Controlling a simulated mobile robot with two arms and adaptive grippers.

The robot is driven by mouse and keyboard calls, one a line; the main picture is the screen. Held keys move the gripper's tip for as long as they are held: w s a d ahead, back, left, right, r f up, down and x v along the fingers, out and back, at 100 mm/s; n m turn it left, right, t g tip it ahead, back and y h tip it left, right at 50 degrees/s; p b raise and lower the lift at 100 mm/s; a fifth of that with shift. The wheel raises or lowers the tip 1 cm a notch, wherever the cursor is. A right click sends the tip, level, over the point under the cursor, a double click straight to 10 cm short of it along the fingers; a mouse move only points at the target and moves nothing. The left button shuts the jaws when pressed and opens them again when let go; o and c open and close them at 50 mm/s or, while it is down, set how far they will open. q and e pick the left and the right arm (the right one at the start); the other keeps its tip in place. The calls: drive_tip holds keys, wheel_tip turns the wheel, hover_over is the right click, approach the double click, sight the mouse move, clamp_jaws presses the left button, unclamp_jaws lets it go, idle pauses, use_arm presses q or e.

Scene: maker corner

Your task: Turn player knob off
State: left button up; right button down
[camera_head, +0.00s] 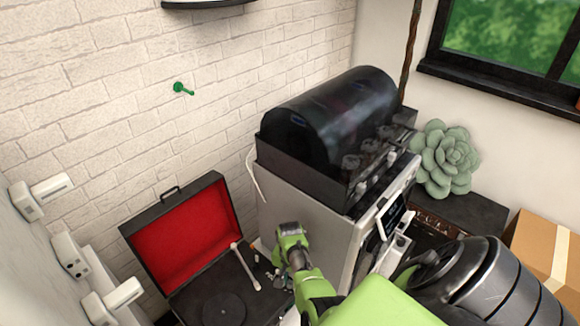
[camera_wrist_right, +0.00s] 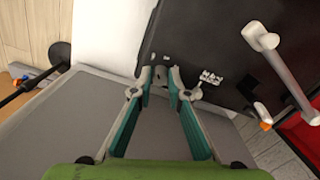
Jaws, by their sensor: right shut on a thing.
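The record player (camera_head: 182,235) is an open black case with a red-lined lid, at lower left in the head view. A round dark platter (camera_head: 222,308) and a pale tonearm (camera_head: 245,266) show on its deck. In the right wrist view the black deck (camera_wrist_right: 215,45) and tonearm (camera_wrist_right: 282,65) show. My right gripper (camera_wrist_right: 160,84) has its fingertips close together at the deck's edge, shut on a small knob (camera_wrist_right: 160,73) mostly hidden between them. The knob's setting cannot be read. In the head view my right arm hides that corner. My left gripper is out of view.
A grey machine with a dark domed cover (camera_head: 325,120) stands close to the right of the player. White wall switches (camera_head: 70,255) are at left. A succulent (camera_head: 442,160) and a cardboard box (camera_head: 545,250) are at right.

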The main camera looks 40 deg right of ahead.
drive_tip(key=shift+n, duration=0.5)
drive_tip(key=c, duration=1.9)
unclamp_jaws()
wheel_tip(320, 180, up, 12)
